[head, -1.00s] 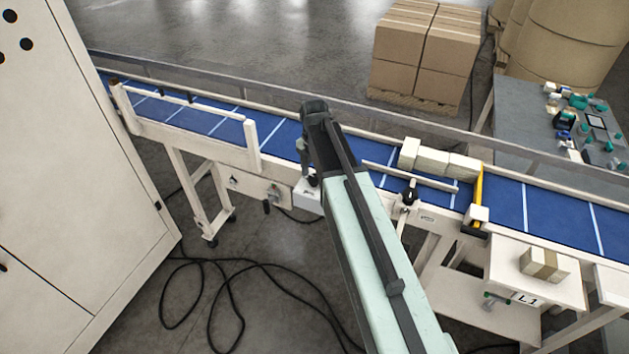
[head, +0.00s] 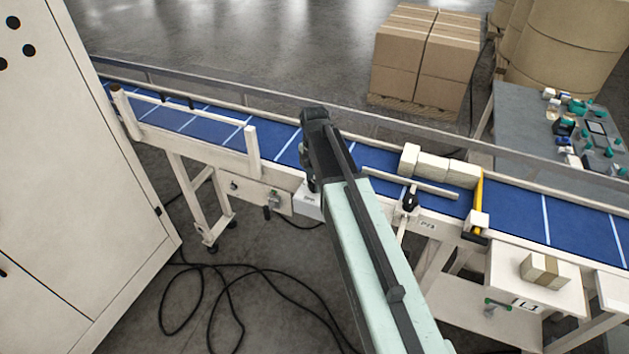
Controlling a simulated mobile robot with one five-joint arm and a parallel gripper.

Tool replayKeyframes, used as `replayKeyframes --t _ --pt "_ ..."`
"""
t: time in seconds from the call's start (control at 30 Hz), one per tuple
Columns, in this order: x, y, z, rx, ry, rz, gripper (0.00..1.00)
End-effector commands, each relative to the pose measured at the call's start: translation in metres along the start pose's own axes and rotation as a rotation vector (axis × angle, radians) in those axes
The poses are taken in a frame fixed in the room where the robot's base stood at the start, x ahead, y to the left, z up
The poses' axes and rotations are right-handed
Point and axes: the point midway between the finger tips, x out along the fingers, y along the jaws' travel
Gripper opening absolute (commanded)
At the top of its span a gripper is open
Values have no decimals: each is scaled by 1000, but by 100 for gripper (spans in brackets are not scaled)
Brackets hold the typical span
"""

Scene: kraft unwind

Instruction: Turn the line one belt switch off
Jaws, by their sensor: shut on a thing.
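The blue conveyor belt (head: 370,160) runs across the view from upper left to right. A white switch box (head: 309,204) is mounted on its near side, below the end of my arm. My gripper (head: 308,182) is at the top of this box, pointing down, and is shut on the switch knob there. The knob is hidden behind my gripper and arm, so its turn position cannot be told. A second black knob (head: 410,199) stands on the near rail to the right, apart from my gripper.
A white cabinet (head: 75,190) stands at left. Black cables (head: 230,275) lie on the floor. A grey control desk (head: 515,120) is at right.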

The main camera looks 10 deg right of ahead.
Motion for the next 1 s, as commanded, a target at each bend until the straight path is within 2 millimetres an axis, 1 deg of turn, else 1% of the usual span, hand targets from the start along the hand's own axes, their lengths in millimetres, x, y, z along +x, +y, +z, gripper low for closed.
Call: replayKeyframes --t 0.6,0.8,1.0 --pt "0 0 1 579 0 1 0" --pt "0 0 1 747 0 1 0" --pt "0 0 1 875 0 1 0"
